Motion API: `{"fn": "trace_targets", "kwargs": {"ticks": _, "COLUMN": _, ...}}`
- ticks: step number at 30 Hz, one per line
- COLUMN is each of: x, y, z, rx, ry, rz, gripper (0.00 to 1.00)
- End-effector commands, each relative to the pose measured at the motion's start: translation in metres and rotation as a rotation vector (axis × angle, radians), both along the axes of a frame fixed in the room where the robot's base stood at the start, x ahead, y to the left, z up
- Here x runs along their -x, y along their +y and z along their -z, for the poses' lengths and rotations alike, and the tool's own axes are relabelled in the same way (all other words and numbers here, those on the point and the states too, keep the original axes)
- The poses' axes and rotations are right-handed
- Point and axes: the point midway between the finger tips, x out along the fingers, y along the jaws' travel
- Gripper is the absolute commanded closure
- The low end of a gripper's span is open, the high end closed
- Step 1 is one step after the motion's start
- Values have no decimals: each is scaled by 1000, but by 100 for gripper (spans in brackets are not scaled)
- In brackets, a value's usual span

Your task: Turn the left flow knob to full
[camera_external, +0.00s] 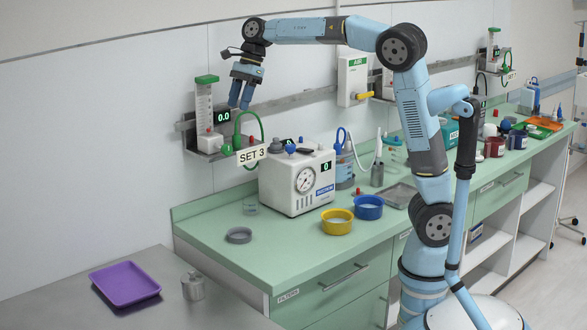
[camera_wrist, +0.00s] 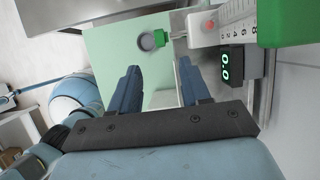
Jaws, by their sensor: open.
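The left flow meter (camera_external: 204,113) is a clear scaled tube with a green cap on the wall rail. Its display (camera_external: 222,116) reads 0.0, and the same display shows in the wrist view (camera_wrist: 229,66). A green knob (camera_external: 226,149) is at its lower end; a green round part that looks like this knob shows in the wrist view (camera_wrist: 160,38). A SET 3 sign (camera_external: 251,155) hangs beside it. My gripper (camera_external: 240,105) points down, open and empty, to the right of the tube and above the knob, apart from both.
A green hose (camera_external: 257,122) loops close below my gripper. A white pump box (camera_external: 297,180) stands on the green counter. Yellow (camera_external: 337,221) and blue (camera_external: 368,207) bowls, a grey ring (camera_external: 238,235) and a purple tray (camera_external: 125,283) lie lower down.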

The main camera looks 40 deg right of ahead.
Motion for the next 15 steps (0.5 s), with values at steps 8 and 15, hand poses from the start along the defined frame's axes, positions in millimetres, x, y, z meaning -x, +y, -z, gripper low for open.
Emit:
{"fn": "trace_targets", "kwargs": {"ticks": 8, "x": 1, "y": 14, "z": 33, "rx": 1, "ry": 3, "rz": -1, "gripper": 53}}
{"fn": "trace_targets", "kwargs": {"ticks": 15, "x": 1, "y": 31, "z": 73, "rx": 0, "ry": 3, "rz": -1, "gripper": 53}}
